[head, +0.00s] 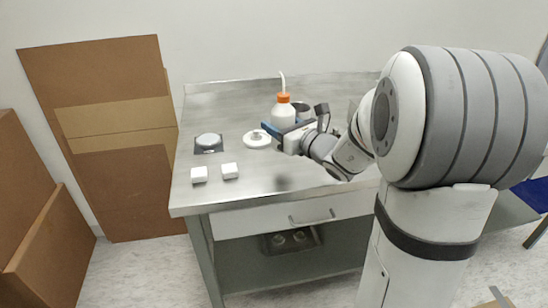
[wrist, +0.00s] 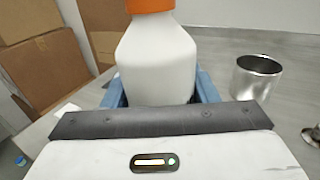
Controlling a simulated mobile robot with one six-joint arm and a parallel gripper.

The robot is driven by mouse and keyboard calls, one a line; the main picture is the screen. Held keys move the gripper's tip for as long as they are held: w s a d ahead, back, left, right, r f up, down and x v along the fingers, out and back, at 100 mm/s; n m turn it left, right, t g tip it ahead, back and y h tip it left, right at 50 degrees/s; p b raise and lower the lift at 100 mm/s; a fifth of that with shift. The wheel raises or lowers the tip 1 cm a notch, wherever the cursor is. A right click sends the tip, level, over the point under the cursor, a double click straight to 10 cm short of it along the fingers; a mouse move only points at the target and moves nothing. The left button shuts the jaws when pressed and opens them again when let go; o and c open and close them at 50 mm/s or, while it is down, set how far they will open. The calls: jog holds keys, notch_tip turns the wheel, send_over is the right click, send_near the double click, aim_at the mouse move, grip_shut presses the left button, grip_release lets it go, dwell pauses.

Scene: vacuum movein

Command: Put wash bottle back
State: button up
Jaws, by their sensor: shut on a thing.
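The wash bottle (head: 284,112) is white with an orange cap and a thin spout, and it is upright at the back of the steel bench (head: 262,175). My gripper (head: 273,130) is shut on the bottle, low on its body. In the wrist view the white bottle (wrist: 155,60) fills the space between the blue fingers (wrist: 160,98), and its spout is out of frame. The bottle's base is hidden, so I cannot tell whether it touches the bench.
A round white item (head: 257,139) lies left of my gripper. A metal cup (wrist: 257,77) stands right of the bottle. Cardboard (head: 105,120) leans at left.

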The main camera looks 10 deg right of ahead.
jog(key=shift+f+b, duration=0.5)
jog(key=shift+f, duration=2.5)
jog(key=shift+f, duration=0.2)
jog(key=o, duration=0.7)
